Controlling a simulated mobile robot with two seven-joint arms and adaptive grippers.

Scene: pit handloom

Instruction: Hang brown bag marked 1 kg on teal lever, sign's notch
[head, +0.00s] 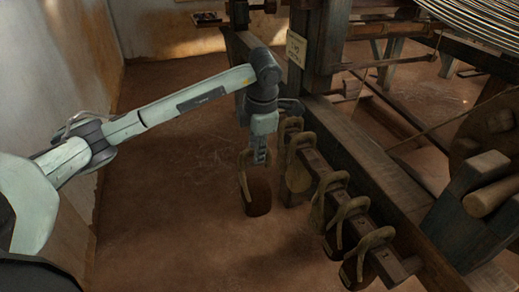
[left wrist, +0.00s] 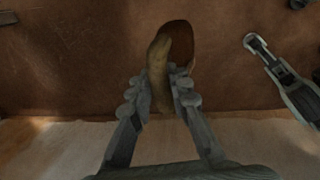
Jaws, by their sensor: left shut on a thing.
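My left gripper (head: 259,155) points down and is shut on the strap of a brown bag (head: 258,197), which hangs from it over the floor. In the left wrist view, the fingers (left wrist: 166,90) pinch the tan strap, and the dark bag (left wrist: 181,40) shows beyond them. No 1 kg marking is readable. A small pale sign (head: 296,48) is fixed to the dark post right of my arm; its text is too small to read. I cannot make out a teal lever or a notch. My right gripper (left wrist: 250,42) seems to show at the right of the wrist view, its fingers unclear.
Several similar strapped bags hang along a dark wooden rail (head: 395,265) just right of the held bag. A long loom beam (head: 365,155) runs beside it. A pale wall (head: 60,80) stands at the left. The brown floor (head: 170,180) between is clear.

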